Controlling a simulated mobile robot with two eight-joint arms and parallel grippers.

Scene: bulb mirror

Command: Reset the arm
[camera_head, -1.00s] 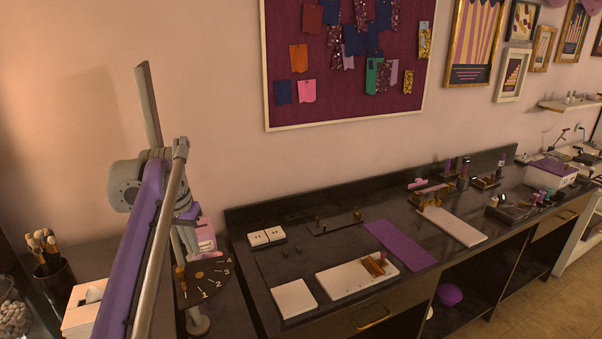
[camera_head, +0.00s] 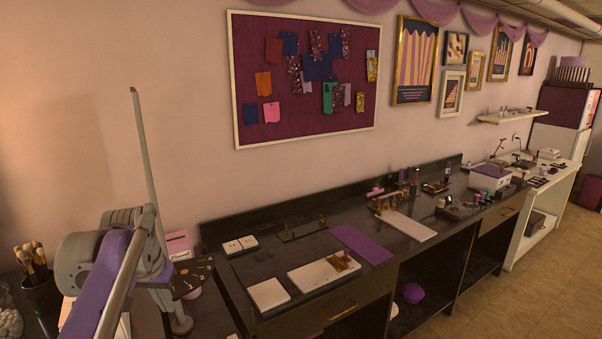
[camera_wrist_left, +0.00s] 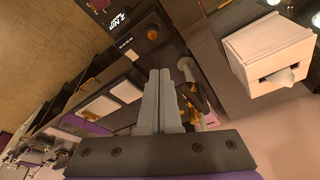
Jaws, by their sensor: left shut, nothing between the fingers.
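My left arm (camera_head: 108,275) comes in from the lower left of the head view, purple and grey. My right gripper is in neither view.
A tissue box (camera_wrist_left: 268,52) and a cup with brushes (camera_head: 41,298) stand near the arm at the left. The black workbench (camera_head: 235,279) carries white trays, a purple mat (camera_head: 362,243) and small tools. A pinboard (camera_head: 305,78) hangs on the wall. Open floor lies at the right.

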